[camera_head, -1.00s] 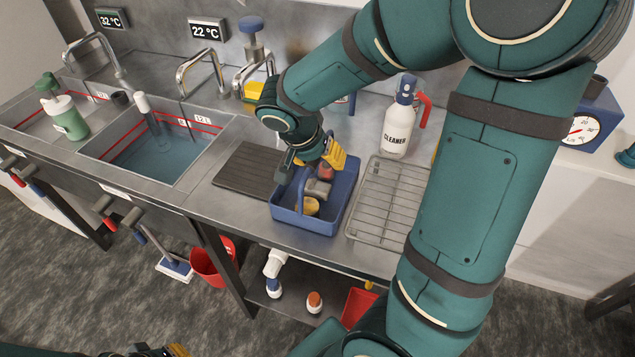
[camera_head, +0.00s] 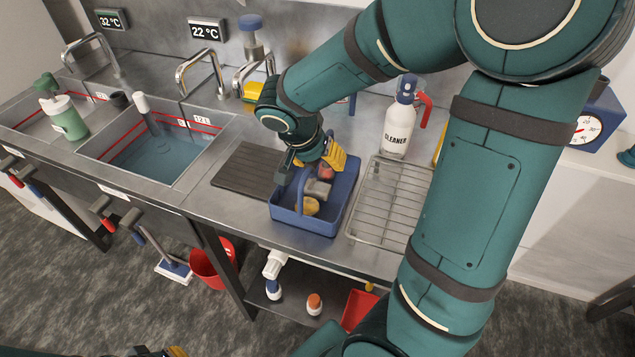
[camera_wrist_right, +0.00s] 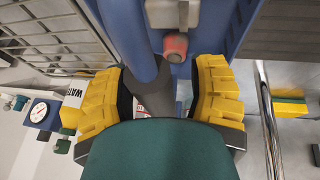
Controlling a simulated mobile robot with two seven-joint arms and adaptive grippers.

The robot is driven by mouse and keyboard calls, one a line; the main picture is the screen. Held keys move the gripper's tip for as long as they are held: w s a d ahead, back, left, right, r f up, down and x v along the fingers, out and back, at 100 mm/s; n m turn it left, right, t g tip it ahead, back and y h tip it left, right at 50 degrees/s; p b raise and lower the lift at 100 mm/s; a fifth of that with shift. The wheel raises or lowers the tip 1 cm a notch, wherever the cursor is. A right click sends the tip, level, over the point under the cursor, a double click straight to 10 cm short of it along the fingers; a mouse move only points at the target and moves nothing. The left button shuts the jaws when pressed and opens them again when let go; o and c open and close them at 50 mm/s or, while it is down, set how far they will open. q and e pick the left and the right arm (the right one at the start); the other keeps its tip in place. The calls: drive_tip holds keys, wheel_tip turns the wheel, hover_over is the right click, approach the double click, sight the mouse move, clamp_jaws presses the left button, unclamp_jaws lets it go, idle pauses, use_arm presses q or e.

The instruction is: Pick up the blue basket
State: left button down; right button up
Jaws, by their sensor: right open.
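The blue basket (camera_head: 304,224) sits on the steel counter between a dark ribbed mat and a wire rack. Its handle (camera_head: 300,192) arches over a yellowish item (camera_head: 308,206) and other small items inside. My right gripper (camera_head: 312,164) is at the handle, over the back of the basket, with yellow-padded fingers. In the right wrist view the open fingers (camera_wrist_right: 158,88) stand either side of the blue handle (camera_wrist_right: 138,40), with gaps visible. A red-topped item (camera_wrist_right: 175,45) shows inside the basket. My left gripper (camera_head: 155,352) barely shows at the bottom edge.
The dark mat (camera_head: 247,170) lies left of the basket, and the wire rack (camera_head: 385,205) lies close on its right. A white cleaner bottle (camera_head: 399,125) stands behind the rack. A water-filled sink (camera_head: 155,160) is further left. The counter's front edge is just before the basket.

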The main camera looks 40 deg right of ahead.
idle(0.3)
clamp_jaws()
idle(0.3)
